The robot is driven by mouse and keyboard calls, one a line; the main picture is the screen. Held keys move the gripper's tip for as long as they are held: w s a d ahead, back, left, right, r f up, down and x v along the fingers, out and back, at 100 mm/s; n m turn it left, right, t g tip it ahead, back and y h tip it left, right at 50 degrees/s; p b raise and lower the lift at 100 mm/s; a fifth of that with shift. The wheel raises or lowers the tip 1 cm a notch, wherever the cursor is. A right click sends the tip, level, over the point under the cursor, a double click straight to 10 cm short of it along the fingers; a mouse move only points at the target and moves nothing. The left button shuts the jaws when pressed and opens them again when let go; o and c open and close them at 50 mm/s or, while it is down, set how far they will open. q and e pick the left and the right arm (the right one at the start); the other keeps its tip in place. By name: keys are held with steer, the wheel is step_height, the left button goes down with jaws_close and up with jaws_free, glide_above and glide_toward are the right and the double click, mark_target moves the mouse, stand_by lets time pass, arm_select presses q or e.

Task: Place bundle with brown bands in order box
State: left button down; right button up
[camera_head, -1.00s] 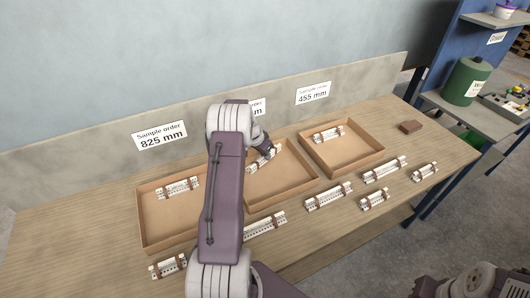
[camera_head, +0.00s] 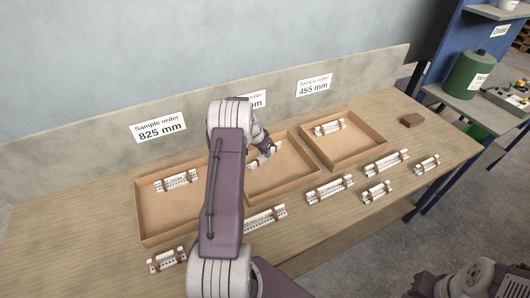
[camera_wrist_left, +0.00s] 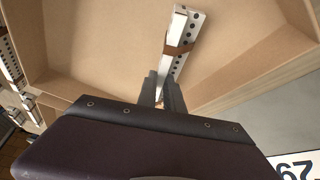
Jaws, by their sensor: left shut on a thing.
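My left gripper (camera_head: 268,147) is at the back of the middle cardboard order box (camera_head: 283,180). It is shut on a white perforated bundle with brown bands (camera_head: 262,158), which is in that box and partly hidden by my arm. In the left wrist view, the two fingers (camera_wrist_left: 163,90) close on the near end of the bundle (camera_wrist_left: 182,48), with a brown band just beyond them. Whether the bundle rests on the box floor is hard to tell. My right gripper is out of view.
The left box (camera_head: 160,222) and right box (camera_head: 350,151) each hold a banded bundle. Several more bundles, such as one near the front (camera_head: 330,189), lie along the table's front. A brown block (camera_head: 412,120) lies at the right. A wall panel (camera_head: 100,160) stands behind.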

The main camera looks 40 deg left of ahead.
arm_select(q)
steer(key=shift+f, duration=0.25)
steer(key=c, duration=1.4)
jaws_free()
steer(key=v, duration=0.9)
steer(key=shift+r+b, duration=0.1)
steer(key=shift+b, duration=0.25)
